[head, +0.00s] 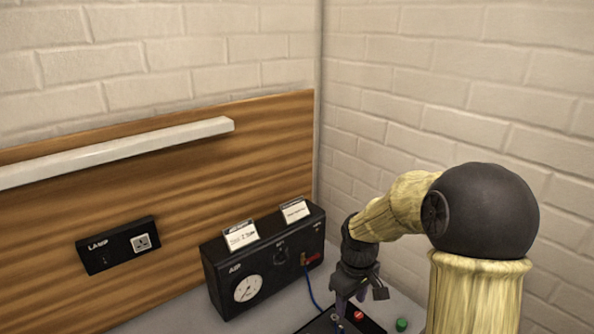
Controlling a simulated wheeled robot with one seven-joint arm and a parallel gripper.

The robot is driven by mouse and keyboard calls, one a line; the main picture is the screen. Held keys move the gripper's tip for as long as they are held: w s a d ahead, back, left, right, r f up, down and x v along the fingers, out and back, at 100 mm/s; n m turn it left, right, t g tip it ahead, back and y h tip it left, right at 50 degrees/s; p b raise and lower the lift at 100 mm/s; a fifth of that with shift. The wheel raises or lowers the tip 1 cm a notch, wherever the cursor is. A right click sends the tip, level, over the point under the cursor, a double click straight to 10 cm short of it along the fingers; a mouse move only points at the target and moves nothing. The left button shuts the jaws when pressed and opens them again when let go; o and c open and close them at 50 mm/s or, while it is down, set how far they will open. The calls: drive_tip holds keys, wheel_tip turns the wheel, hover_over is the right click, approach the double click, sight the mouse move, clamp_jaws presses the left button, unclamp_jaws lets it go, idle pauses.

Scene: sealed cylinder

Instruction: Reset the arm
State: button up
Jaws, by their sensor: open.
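My arm comes in from the lower right, bends at a large dark joint and reaches left and down. My gripper (352,298) is at its end, dark, pointing down and open. I see nothing between its fingers. It is in front of the right end of a black box marked AIR (221,271), above or beside a dark panel (322,325) at the bottom edge. Whether the gripper touches anything below cannot be told.
The black box has a round gauge (248,288), a knob, two cards on top and a blue cable (312,292). A red button (359,315) and a green button (401,325) are close below the gripper. A LAMP socket box (119,246) and white rail (120,152) are on the wooden wall.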

drive_tip(key=s+r+m+t, duration=0.1)
drive_tip(key=s+m, duration=0.5)
drive_tip(key=s, duration=0.7)
drive_tip(key=shift+a+m+t, duration=0.15)
drive_tip(key=shift+m+t, duration=0.25)
drive_tip(key=shift+t, duration=0.3)
